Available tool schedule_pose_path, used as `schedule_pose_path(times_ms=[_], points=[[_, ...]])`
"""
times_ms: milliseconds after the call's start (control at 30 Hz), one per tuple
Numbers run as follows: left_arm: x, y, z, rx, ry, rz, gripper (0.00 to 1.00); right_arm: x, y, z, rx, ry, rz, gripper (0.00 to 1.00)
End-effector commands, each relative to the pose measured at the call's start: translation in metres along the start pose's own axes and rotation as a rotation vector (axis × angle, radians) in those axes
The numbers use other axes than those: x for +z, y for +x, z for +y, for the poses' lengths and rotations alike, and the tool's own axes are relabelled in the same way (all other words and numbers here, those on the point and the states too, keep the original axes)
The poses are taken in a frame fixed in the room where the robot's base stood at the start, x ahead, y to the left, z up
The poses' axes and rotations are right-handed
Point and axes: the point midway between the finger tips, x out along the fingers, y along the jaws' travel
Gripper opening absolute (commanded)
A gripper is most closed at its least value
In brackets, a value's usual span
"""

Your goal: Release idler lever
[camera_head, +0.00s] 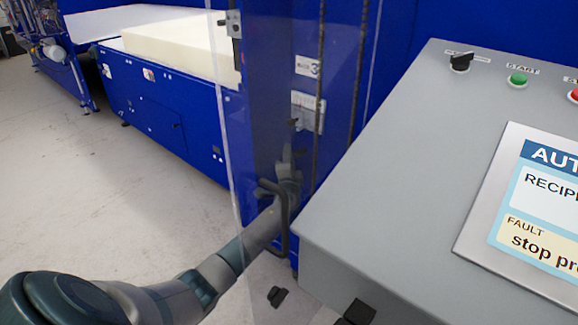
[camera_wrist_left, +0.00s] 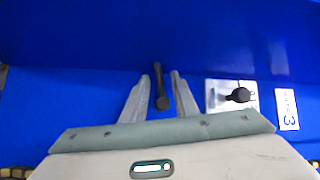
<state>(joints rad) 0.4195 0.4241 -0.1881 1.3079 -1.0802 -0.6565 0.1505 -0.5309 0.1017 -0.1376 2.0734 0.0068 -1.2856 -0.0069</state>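My left gripper (camera_head: 288,172) is at the blue machine's side, low beside the grey console, and partly hidden at its tips in the head view. In the left wrist view its two grey fingers (camera_wrist_left: 163,92) stand apart, one on each side of a dark lever (camera_wrist_left: 161,88) with a rounded end. Thin gaps seem to show beside the lever, so the fingers look open around it. I cannot read any label naming this lever. Two small dark pieces show at the bottom of the head view; I cannot tell whether they belong to my right gripper.
A black knob (camera_wrist_left: 238,95) on a pale plate and a label with a 3 (camera_wrist_left: 287,108) are right of the lever. The grey console (camera_head: 400,200) stands close on the right. A clear panel hangs before the machine. A cream foam block (camera_head: 180,42) lies behind.

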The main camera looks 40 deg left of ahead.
Motion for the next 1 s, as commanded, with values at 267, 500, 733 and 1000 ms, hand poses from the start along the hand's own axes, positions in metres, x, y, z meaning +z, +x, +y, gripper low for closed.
schedule_pose_path(times_ms=[267,500,733,1000], points=[[0.000,-0.019,0.001,0.001,0.000,0.002,0.27,-0.001,0.001,0.000,0.000,0.000,0.005,0.00],[0.000,-0.059,0.002,0.003,-0.002,0.001,0.27,0.004,0.008,0.000,-0.001,0.000,-0.008,0.00],[-0.001,-0.106,0.002,0.003,-0.003,0.002,0.27,0.003,0.009,0.000,-0.001,0.000,-0.006,0.00],[0.000,-0.153,0.002,0.002,-0.001,0.001,0.27,-0.002,0.003,0.000,-0.001,-0.001,0.005,0.00]])
